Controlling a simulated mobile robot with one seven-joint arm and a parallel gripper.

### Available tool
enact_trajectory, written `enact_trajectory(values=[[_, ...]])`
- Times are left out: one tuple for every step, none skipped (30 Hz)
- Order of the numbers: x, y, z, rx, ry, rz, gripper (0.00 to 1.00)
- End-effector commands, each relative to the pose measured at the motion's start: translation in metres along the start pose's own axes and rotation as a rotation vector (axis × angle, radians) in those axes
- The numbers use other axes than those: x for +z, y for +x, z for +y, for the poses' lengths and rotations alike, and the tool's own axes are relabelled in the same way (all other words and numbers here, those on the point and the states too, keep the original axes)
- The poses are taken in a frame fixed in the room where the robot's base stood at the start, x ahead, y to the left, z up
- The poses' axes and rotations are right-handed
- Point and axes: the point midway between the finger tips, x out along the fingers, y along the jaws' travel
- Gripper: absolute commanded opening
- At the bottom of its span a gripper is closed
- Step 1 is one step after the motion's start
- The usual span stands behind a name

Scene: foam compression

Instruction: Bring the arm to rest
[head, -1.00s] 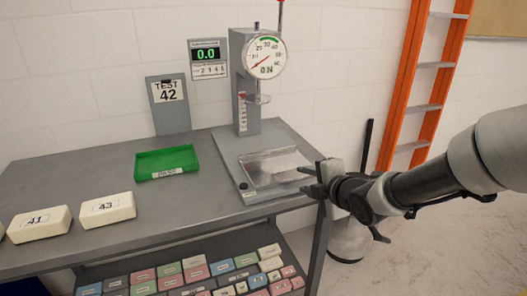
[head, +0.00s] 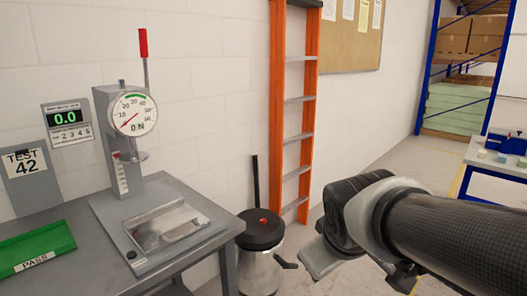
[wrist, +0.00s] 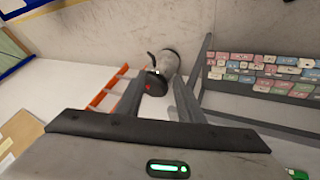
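My arm reaches in from the right of the head view, with its wrist and gripper (head: 318,258) hanging in the air to the right of the bench, clear of it. In the wrist view, the two dark fingers of my gripper (wrist: 157,82) stand apart with nothing between them; the bin shows beyond the gap.
A grey bin (head: 262,235) with a black lid stands close to my gripper, between the bench and the orange ladder (head: 277,110). A green PASS tray (head: 35,250) is at the left. Coloured foam blocks (wrist: 240,65) fill a lower shelf. Open floor lies right of the ladder.

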Motion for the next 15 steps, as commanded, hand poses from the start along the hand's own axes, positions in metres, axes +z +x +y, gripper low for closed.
enact_trajectory(values=[[0.013, -0.013, 0.000, -0.004, 0.090, -0.009, 0.34], [0.021, -0.019, 0.000, -0.010, 0.143, -0.019, 0.34], [0.030, -0.027, -0.002, -0.020, 0.208, -0.028, 0.34], [0.037, -0.033, -0.004, -0.027, 0.255, -0.036, 0.34], [0.044, -0.038, -0.006, -0.036, 0.300, -0.042, 0.34], [0.052, -0.045, -0.009, -0.048, 0.358, -0.051, 0.34], [0.058, -0.050, -0.011, -0.058, 0.400, -0.056, 0.34], [0.064, -0.054, -0.014, -0.069, 0.440, -0.061, 0.34], [0.071, -0.060, -0.018, -0.083, 0.493, -0.068, 0.34], [0.076, -0.065, -0.022, -0.096, 0.533, -0.074, 0.34], [0.082, -0.069, -0.025, -0.108, 0.571, -0.080, 0.34], [0.070, -0.085, -0.017, -0.105, 0.558, -0.084, 0.34], [0.067, -0.090, -0.014, -0.105, 0.556, -0.085, 0.34], [0.064, -0.095, -0.012, -0.104, 0.555, -0.085, 0.34], [0.060, -0.101, -0.009, -0.104, 0.554, -0.085, 0.34]])
